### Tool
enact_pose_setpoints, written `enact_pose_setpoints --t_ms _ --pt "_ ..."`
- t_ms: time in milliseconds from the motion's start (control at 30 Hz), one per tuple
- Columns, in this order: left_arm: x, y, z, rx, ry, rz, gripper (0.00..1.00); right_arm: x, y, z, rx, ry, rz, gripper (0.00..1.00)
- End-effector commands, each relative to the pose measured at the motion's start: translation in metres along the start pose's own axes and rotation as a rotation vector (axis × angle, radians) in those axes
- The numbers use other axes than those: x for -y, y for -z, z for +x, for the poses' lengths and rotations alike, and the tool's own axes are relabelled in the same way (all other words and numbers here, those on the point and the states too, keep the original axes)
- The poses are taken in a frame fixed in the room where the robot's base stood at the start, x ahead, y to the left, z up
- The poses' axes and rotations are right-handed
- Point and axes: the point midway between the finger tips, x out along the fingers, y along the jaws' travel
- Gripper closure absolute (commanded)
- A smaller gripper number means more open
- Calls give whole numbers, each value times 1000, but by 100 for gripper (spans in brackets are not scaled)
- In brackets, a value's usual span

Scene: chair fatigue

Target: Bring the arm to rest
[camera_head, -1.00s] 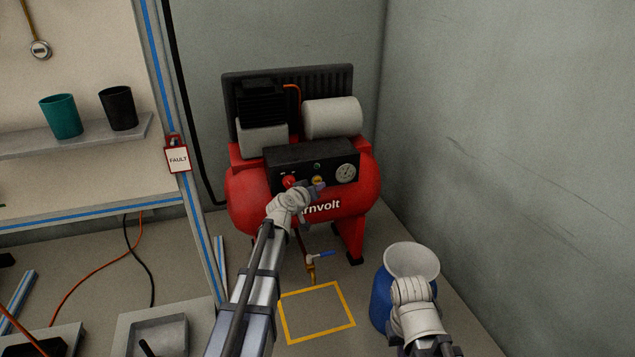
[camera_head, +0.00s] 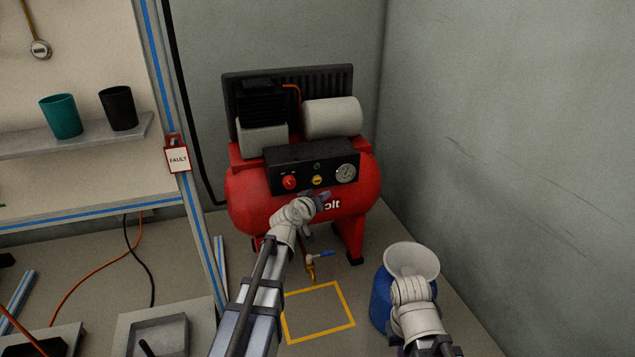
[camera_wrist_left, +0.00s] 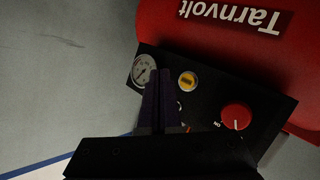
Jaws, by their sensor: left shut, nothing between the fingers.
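My left arm reaches up from the bottom to the front of a red compressor (camera_head: 245,205). My left gripper (camera_head: 325,198) is shut and empty, in front of the tank and just below the black control panel (camera_head: 330,171). In the left wrist view the closed fingers (camera_wrist_left: 164,100) show against the panel, beside the gauge (camera_wrist_left: 144,70) and the yellow button (camera_wrist_left: 187,80). The red knob (camera_wrist_left: 236,117) is to their right. Nothing is held. My right arm comes in at the lower right, in front of a blue container; its fingertips are hidden.
The blue container (camera_head: 381,300) with a pale funnel (camera_head: 412,259) stands on the floor at right. A yellow square (camera_head: 318,312) marks the floor below the drain valve (camera_head: 312,264). A shelf (camera_head: 70,138) with two cups is at left; a wall closes the right side.

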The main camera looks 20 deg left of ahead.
Motion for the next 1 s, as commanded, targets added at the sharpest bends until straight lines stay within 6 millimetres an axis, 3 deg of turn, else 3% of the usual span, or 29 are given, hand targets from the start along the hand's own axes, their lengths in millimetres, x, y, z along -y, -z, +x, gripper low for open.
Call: enact_pose_setpoints --t_ms 200,267,367,500,600,700,833,1000 --pt "-10 -5 -2 27 -10 12 100 0 0 -5 0 0 0 100" --pt "-26 -16 -6 77 -27 33 100 -1 -1 -12 0 0 -1 100" --pt "-66 -50 -23 232 -66 99 100 -3 -2 -30 1 0 -2 100" --pt "-123 -118 -74 548 -90 238 100 -6 -4 -62 2 -1 -5 100" --pt "-143 -158 -123 770 -57 341 100 -9 -5 -83 2 -1 -8 100" --pt "-150 -183 -170 951 8 432 100 -10 -6 -99 3 -2 -10 100" --pt "-149 -197 -227 1132 117 532 100 -12 -7 -118 4 -2 -12 100" --pt "-144 -193 -295 1304 289 643 100 -14 -8 -140 4 -3 -14 100"
